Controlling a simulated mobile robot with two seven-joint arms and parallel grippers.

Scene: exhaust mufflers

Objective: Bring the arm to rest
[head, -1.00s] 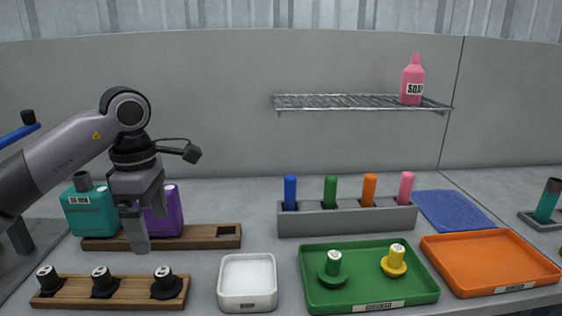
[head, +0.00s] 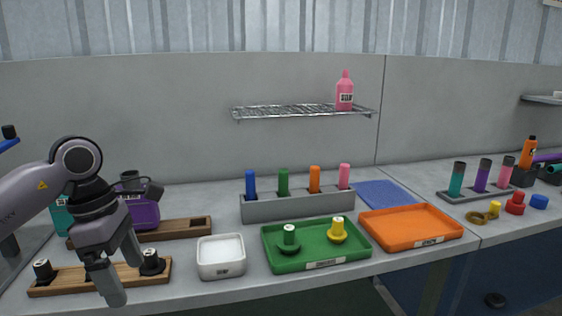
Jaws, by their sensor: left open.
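My left arm comes in from the left in the head view. My left gripper (head: 120,275) is open and empty, pointing down and tilted, in front of the wooden strip with black knobs (head: 150,272). It hides part of that strip. The purple muffler-like container (head: 143,208) and the teal one (head: 62,217) stand behind the arm, partly hidden by it, at the wooden block with a square hole (head: 190,228). My right gripper is not in view.
A white bin (head: 221,257), a green tray (head: 318,262) with green and yellow pieces, and an orange tray (head: 410,227) line the front. A grey holder (head: 298,204) with coloured pegs stands behind. A wire shelf (head: 300,111) holds a pink soap bottle (head: 344,93).

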